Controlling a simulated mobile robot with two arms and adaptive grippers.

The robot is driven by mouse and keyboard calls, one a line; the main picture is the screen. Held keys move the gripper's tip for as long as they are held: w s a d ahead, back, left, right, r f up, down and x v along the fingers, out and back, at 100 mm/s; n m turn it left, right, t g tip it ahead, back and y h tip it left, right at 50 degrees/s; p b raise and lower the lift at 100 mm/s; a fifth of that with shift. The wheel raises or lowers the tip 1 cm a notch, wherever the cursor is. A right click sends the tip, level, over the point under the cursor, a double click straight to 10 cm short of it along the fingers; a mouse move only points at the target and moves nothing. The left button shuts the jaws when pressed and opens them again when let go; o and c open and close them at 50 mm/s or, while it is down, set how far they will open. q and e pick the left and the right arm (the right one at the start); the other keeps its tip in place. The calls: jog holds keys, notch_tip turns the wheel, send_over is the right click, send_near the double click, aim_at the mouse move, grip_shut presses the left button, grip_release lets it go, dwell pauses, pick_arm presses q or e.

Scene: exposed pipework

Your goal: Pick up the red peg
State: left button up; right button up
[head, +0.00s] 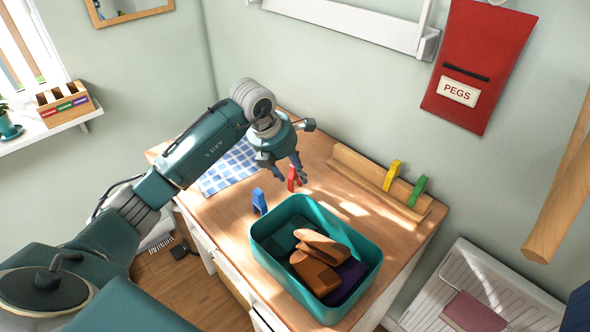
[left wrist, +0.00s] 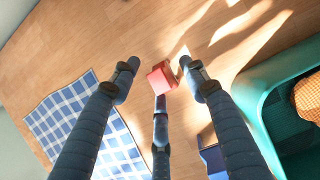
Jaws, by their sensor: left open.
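The red peg (head: 292,178) stands on the wooden table top, partly hidden by my left gripper's fingers in the head view. My left gripper (head: 289,168) is open and points down over the peg. In the left wrist view the red peg (left wrist: 161,77) shows between the spread fingertips of my left gripper (left wrist: 159,82). I cannot tell whether any finger touches it. My right gripper is not in view.
A blue peg (head: 259,202) stands nearby, beside a teal bin (head: 262,254) holding brown items and dark cloth. Yellow (head: 391,175) and green (head: 418,190) pegs sit on a wooden rail (head: 360,168). A checked cloth (head: 226,172) lies left.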

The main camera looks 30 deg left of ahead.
pick_arm(q)
jog(key=shift+w+d+f, duration=0.1)
jog(key=shift+w+f, duration=0.2)
jog(key=shift+f, duration=0.35)
jog(key=c, duration=1)
jog(key=shift+r, duration=0.1)
jog(key=shift+c, duration=0.2)
